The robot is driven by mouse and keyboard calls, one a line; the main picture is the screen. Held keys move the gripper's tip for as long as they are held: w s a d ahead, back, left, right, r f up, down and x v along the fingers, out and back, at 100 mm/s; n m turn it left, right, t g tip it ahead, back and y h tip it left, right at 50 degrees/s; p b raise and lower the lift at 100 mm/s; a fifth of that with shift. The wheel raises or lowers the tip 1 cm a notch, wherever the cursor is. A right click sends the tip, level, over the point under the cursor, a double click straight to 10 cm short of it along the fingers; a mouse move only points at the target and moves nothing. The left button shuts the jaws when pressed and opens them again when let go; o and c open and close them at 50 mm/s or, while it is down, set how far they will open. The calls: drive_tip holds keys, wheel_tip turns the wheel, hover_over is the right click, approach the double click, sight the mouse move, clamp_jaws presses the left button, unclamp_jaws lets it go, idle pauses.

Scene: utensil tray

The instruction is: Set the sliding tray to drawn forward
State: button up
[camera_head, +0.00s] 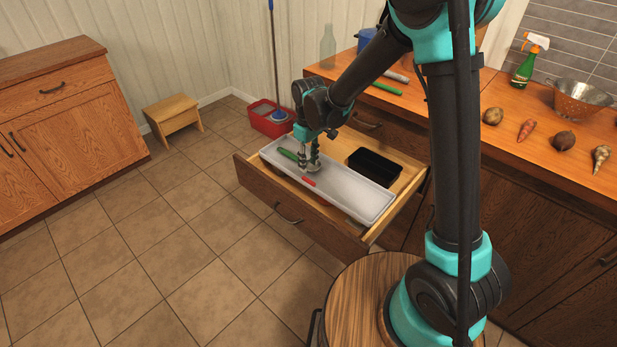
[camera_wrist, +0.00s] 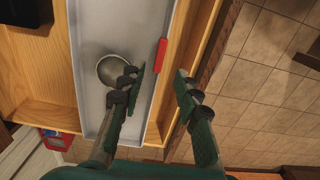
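The sliding tray (camera_head: 350,190) is a long light-grey tray inside an open wooden drawer (camera_head: 290,217), close behind the drawer front. In the wrist view the tray (camera_wrist: 92,25) has a narrow wooden strip between it and the drawer front. My gripper (camera_head: 308,165) is over the tray's front part. In the wrist view my gripper (camera_wrist: 162,80) is open and empty, one finger over the tray, the other beyond its front wall. Contact cannot be told.
A black bin (camera_head: 374,167) sits in the drawer behind the tray. The counter (camera_head: 510,105) above holds vegetables, a colander (camera_head: 580,101) and a spray bottle (camera_head: 528,62). A red bucket (camera_head: 270,119) and a wooden stool (camera_head: 172,113) stand left. The floor before the drawer is clear.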

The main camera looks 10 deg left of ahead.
sight(308, 180)
wheel_tip(308, 180, down, 7)
drive_tip(key=shift+f, duration=0.2)
idle(0.3)
clamp_jaws()
